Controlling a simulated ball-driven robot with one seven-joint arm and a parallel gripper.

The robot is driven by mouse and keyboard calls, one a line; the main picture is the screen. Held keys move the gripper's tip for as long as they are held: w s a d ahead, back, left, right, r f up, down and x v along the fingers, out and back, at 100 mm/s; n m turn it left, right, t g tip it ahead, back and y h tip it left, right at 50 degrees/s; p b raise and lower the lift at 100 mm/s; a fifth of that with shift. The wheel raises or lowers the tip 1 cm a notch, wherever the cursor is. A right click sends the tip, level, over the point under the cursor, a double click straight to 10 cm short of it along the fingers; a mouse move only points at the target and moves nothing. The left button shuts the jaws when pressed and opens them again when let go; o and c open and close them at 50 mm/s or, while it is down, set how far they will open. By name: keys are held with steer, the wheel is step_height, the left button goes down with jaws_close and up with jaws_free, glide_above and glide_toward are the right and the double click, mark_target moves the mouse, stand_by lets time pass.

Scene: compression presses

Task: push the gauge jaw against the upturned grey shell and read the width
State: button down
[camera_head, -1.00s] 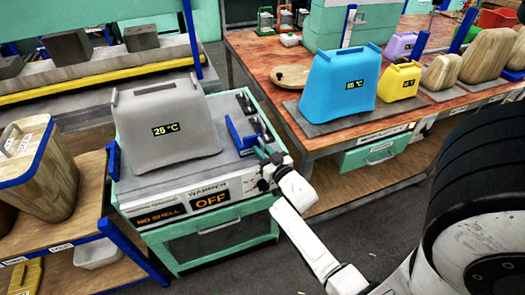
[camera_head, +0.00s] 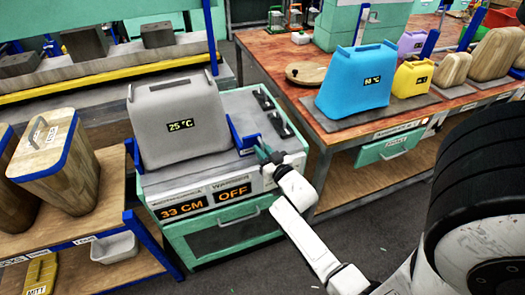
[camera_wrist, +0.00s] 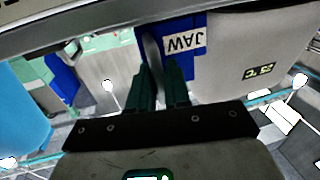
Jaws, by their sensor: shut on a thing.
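The upturned grey shell (camera_head: 178,145) stands on the gauge and warmer bench (camera_head: 222,165), its tag reading 25 °C. The blue gauge jaw (camera_head: 236,138) is against the shell's right side; a blue stop shows at its left side. My gripper (camera_head: 266,153) is shut on the jaw's handle. The wrist view shows the jaw (camera_wrist: 180,60) with its JAW label, the handle between my fingers (camera_wrist: 160,80) and the shell (camera_wrist: 235,50) beside it. The gauge display (camera_head: 182,209) reads 33 CM. The warmer display (camera_head: 234,192) reads OFF.
A wooden table (camera_head: 285,55) at the right carries a blue shell (camera_head: 355,85), a yellow shell (camera_head: 411,79) and wooden forms. A shelf at the left holds blue-edged wooden forms (camera_head: 60,165) and a white bin (camera_head: 114,247).

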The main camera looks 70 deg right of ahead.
steer(key=shift+a, duration=0.1)
steer(key=c, duration=1.3)
jaws_free()
steer(key=shift+w+a, duration=0.1)
steer(key=shift+w, duration=0.1)
steer(key=shift+s, duration=0.15)
steer(key=shift+s+a, duration=0.1)
steer(key=shift+s, duration=0.1)
steer(key=b+v, duration=0.2)
steer(key=v, duration=0.8)
steer(key=shift+a, duration=0.2)
